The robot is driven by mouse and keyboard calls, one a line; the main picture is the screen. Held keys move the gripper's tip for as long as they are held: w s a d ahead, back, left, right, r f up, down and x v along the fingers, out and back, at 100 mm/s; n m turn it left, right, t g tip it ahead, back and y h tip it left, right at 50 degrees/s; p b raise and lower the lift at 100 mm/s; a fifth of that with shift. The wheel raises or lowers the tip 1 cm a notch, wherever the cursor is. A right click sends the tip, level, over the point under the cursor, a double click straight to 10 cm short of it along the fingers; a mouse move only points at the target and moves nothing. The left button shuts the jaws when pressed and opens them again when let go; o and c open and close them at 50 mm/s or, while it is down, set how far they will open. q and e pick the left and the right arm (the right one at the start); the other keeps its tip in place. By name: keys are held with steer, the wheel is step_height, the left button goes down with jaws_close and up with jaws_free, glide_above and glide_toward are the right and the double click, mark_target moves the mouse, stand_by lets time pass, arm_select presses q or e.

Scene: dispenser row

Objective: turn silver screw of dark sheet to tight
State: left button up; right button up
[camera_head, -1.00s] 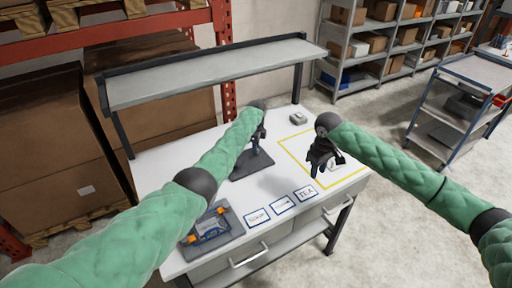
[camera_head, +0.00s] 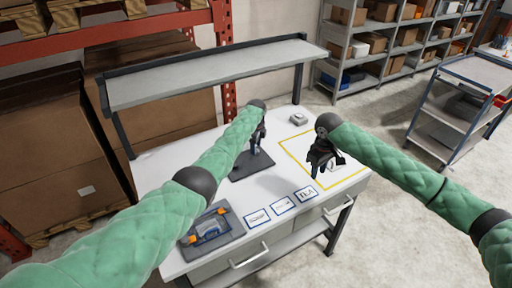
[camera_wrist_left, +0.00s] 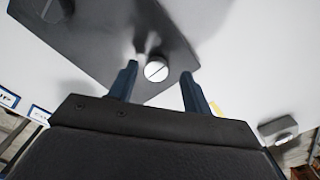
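The dark sheet (camera_head: 262,164) lies flat on the white table; it also shows in the left wrist view (camera_wrist_left: 105,45). The silver screw (camera_wrist_left: 156,71) is a round pale head with one straight slot, set in the sheet near its edge. My left gripper (camera_head: 255,150) points down over the sheet. In the left wrist view its fingers (camera_wrist_left: 159,70) are spread apart, with the screw head between the tips and a gap on both sides. In the head view the screw is too small to make out. My right gripper (camera_head: 316,172) hangs over the yellow-outlined area, its fingers unclear.
A dark knob (camera_wrist_left: 52,9) stands on the sheet's other end. A grey tray (camera_head: 232,232) with blue and orange items lies front left. Several label cards (camera_head: 282,204) lie along the front edge. A small grey box (camera_head: 298,118) stands at the back. A shelf (camera_head: 215,70) spans above the table.

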arm_select(q)
steer(key=shift+s+f, duration=0.1)
steer(key=shift+f, duration=0.1)
step_height(320, 180, up, 12)
stand_by(0.6)
stand_by(1.3)
